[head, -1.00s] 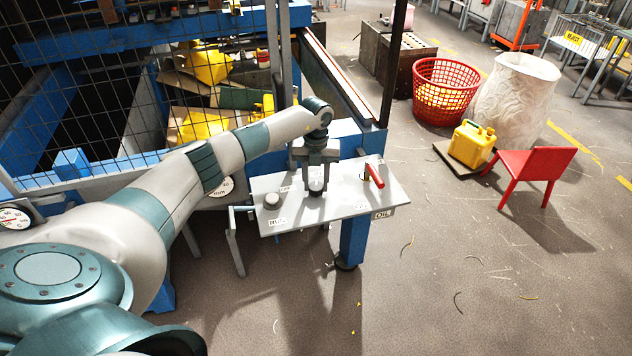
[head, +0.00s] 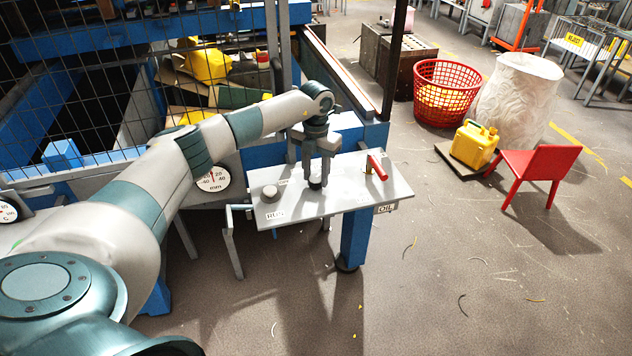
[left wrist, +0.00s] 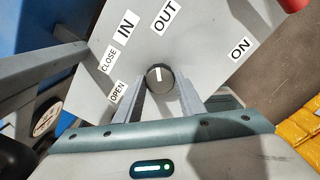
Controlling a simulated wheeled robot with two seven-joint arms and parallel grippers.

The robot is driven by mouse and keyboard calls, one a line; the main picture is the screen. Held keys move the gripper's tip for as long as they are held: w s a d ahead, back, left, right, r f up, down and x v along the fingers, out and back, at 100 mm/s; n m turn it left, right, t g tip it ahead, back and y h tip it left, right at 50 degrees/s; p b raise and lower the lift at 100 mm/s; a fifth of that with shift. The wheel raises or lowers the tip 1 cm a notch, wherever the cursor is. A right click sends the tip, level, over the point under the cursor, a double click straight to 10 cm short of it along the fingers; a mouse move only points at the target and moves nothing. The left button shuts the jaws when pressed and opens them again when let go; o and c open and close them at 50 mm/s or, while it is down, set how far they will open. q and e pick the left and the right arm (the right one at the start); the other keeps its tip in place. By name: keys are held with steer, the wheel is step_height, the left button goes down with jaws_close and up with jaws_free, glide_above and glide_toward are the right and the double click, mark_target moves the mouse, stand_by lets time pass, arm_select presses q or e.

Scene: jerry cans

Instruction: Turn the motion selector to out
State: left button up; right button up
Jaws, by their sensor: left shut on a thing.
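The motion selector is a round dark knob (left wrist: 158,70) with a white mark, on a grey control panel (head: 345,198). In the left wrist view the mark points up the picture, toward the OUT label (left wrist: 165,17); the IN label (left wrist: 125,27) lies left of that. My left gripper (head: 315,180) points down at the panel. Its fingers (left wrist: 162,84) are shut on the knob, one on each side. In the head view the gripper partly hides the knob. My right gripper is not in view.
A red lever (head: 377,168) stands right of the gripper, and a grey button (head: 270,193) sits to its left. A wire mesh guard (head: 100,75) rises behind my arm.

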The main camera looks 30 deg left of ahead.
arm_select(q)
steer(key=shift+r+m+b, duration=0.1)
steer(key=shift+m+b, duration=1.1)
steer(key=shift+m, duration=0.2)
steer(key=o, duration=1)
steer(key=shift+o, duration=0.2)
steer(key=shift+r, duration=0.1)
